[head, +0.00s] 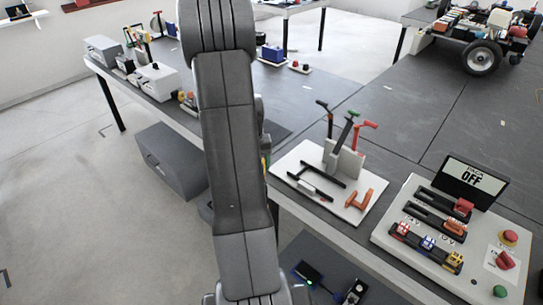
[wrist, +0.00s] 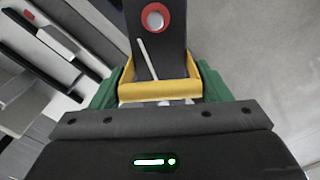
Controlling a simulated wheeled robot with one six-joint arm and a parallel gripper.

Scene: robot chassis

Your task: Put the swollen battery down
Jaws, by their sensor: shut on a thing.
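In the wrist view, my gripper (wrist: 160,84) has its green-sided fingers closed on a yellow-edged piece, which I take to be the swollen battery (wrist: 160,91). A dark part with a red ring and a thin white rod shows just beyond the yellow edge. I cannot tell whether that dark part belongs to the held piece or lies behind it. In the head view, my arm hides the gripper and nearly all of what it holds.
A dark grey box (head: 168,160) stands on the floor left of my arm. A tool board (head: 290,158) and a control panel (head: 380,235) reading OFF sit on the right table. The back-left table (head: 222,115) holds several devices. Open floor (head: 60,170) lies at left.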

